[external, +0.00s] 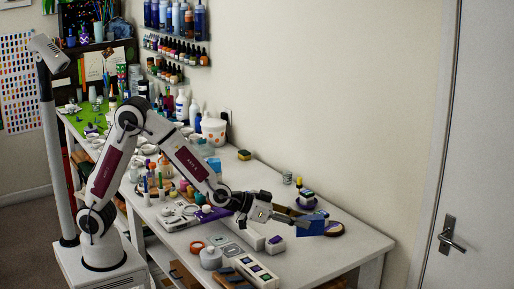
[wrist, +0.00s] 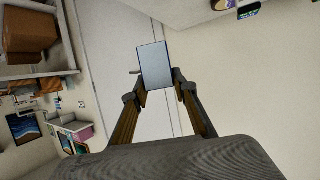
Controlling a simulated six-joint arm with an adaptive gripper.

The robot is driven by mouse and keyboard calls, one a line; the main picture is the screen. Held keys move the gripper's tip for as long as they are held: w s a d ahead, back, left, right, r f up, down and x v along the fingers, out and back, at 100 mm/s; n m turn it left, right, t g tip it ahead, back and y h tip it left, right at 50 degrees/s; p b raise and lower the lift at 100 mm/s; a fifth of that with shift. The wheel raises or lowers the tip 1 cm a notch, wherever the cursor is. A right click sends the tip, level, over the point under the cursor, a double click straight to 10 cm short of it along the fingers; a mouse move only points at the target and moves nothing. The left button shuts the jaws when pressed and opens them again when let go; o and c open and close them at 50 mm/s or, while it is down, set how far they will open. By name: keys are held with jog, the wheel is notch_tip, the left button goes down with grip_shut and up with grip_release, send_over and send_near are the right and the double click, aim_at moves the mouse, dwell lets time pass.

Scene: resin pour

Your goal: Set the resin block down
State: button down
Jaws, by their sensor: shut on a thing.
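The resin block (external: 312,225) is a blue block at the end of my arm in the external view, over the right end of the white table (external: 340,257). In the wrist view the block (wrist: 155,65) shows a plain blue-grey face. My gripper (external: 297,218) points to the right and its two fingers are shut on the block. The wrist view also shows my gripper (wrist: 158,88) with a finger on either side of the block. I cannot tell how large the gap under the block is.
A small white box with a purple top (external: 275,245) and a long white tray (external: 255,272) lie nearer the front. The table's front right is clear.

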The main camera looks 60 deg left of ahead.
jog(key=s+d+f, duration=0.1)
jog(key=s+d, duration=0.1)
jog(key=s, duration=0.6)
jog(key=shift+n+t+y, duration=0.3)
jog(key=shift+n+y, duration=0.2)
jog(key=a, duration=0.2)
jog(key=a+f, duration=0.1)
jog(key=a, duration=0.1)
jog(key=shift+s+a+f, duration=0.1)
jog(key=shift+s+f, duration=0.1)
jog(key=shift+f, duration=2.95)
jog(key=shift+f, duration=0.1)
jog(key=shift+f, duration=2)
